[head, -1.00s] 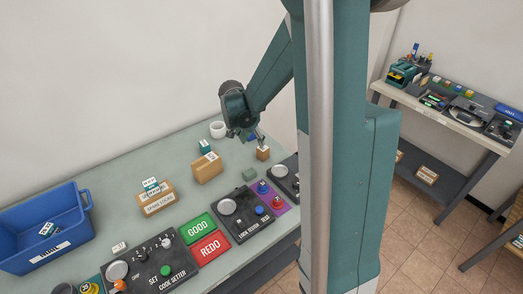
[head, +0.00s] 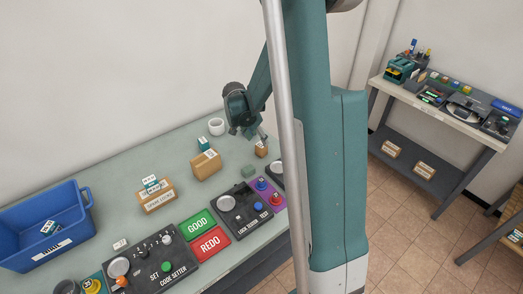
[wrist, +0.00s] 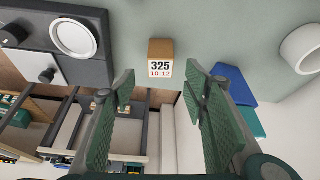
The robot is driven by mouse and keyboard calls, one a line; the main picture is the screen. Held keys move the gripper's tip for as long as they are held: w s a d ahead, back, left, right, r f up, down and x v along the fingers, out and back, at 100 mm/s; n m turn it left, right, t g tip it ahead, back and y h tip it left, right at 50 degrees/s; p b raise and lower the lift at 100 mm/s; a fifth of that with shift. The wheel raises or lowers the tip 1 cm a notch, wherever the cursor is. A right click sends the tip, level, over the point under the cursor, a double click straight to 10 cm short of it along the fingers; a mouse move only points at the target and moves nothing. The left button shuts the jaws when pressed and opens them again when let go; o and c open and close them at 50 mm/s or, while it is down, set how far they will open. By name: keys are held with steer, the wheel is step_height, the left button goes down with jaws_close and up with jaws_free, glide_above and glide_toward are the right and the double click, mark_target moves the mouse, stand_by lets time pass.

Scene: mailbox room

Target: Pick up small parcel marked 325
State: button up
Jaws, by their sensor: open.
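The small parcel marked 325 (wrist: 160,58) is a brown box with a white label reading "325" and "10:12". In the wrist view it stands on the grey-green table ahead of my fingertips, between their lines and apart from both. In the head view the parcel (head: 261,149) shows at the table's right part, partly hidden by my gripper. My gripper (wrist: 160,90) is open and empty, with its two green-padded fingers wide apart. In the head view my gripper (head: 258,137) is right above and beside the parcel.
A larger brown box (head: 206,165) stands left of the parcel, with a teal item at its top. A white roll (head: 216,126) stands behind. A dark panel with a round plate (wrist: 75,38) lies left in the wrist view. A blue bin (head: 75,215) is far left.

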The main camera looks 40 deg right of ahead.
mark_target(261, 145)
steer(key=shift+x, duration=1)
steer(key=shift+a+b+x, duration=0.2)
steer(key=shift+b+x, duration=0.4)
steer(key=shift+x, duration=2)
steer(key=shift+f, duration=0.1)
steer(key=c, duration=1)
